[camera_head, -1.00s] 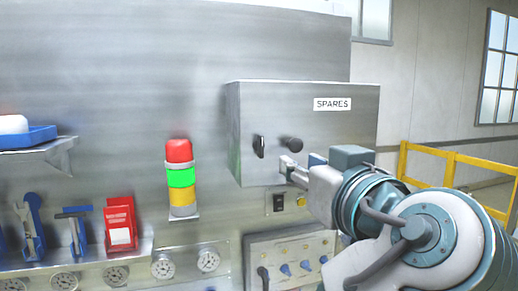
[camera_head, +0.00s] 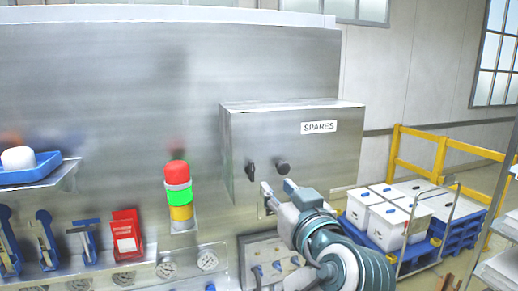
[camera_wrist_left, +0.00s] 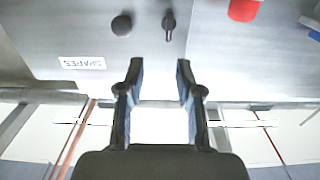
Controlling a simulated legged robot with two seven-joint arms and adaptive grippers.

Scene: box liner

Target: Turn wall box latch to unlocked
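The grey metal wall box (camera_head: 330,155) with the white SPARES label hangs on the steel panel. Its dark latch (camera_head: 251,172) is at the front's left, pointing roughly up and down, with a round dark knob (camera_head: 283,168) to its right. In the left wrist view the picture is upside down, with the latch (camera_wrist_left: 168,22) and knob (camera_wrist_left: 122,25) beyond the fingertips. My left gripper (camera_head: 277,186) is open and empty, just below the latch and knob in the head view. The wrist view shows its two fingers (camera_wrist_left: 160,68) apart, touching neither. My right gripper is not in view.
A red, green and yellow signal light (camera_head: 178,196) stands left of the box. A switch panel (camera_head: 265,258) is below it. A shelf with a blue tray (camera_head: 30,170) is at far left. White bins (camera_head: 375,215) and a yellow rail (camera_head: 440,155) are at right.

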